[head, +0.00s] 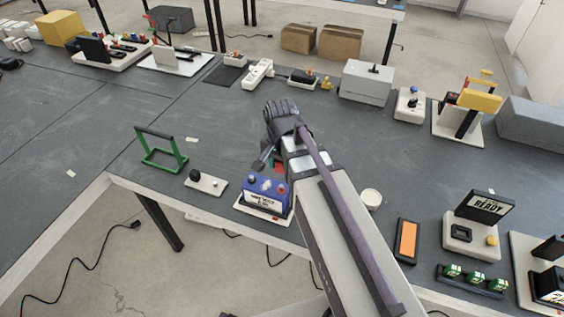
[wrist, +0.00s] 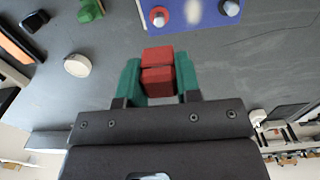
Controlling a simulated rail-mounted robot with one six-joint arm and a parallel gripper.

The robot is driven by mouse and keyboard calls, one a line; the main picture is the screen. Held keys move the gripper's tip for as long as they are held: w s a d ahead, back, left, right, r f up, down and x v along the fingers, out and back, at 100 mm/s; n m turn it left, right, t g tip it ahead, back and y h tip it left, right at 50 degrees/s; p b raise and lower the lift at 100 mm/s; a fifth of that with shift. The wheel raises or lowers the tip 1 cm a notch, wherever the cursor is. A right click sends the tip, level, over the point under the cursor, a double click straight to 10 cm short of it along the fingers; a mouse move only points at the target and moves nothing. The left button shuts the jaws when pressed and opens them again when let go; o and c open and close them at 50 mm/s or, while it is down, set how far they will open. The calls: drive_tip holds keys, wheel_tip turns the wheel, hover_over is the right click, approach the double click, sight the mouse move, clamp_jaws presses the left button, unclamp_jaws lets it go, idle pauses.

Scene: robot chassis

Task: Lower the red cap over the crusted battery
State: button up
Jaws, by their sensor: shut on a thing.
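The red cap (wrist: 158,70) is a blocky red piece between the green fingers of my gripper (wrist: 158,82), which is shut on it. In the head view a bit of the red cap (head: 279,167) shows behind the battery, below my wrist. The crusted battery (head: 265,197) is a blue box with a white label on a white base, near the table's front edge. In the wrist view the battery (wrist: 175,12) lies beyond the fingertips, with pale crust on top, a red-ringed post at left and another post at right. The cap appears apart from the battery; its height is unclear.
A small white base with a dark knob (head: 206,183) and a green frame (head: 162,148) stand left of the battery. A round white pot (head: 371,198) and an orange-topped tray (head: 407,240) lie right of my arm.

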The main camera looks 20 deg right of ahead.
drive_tip(key=b, duration=0.5)
hover_over(281, 186)
drive_tip(key=shift+f, duration=2.85)
drive_tip(key=shift+f+b, duration=2)
drive_tip(key=shift+b, duration=0.15)
drive_tip(key=o, duration=1)
wheel_tip(281, 186, up, 11)
drive_tip(key=p, duration=1.1)
drive_tip(key=shift+r, duration=0.1)
drive_tip(key=shift+f, duration=0.2)
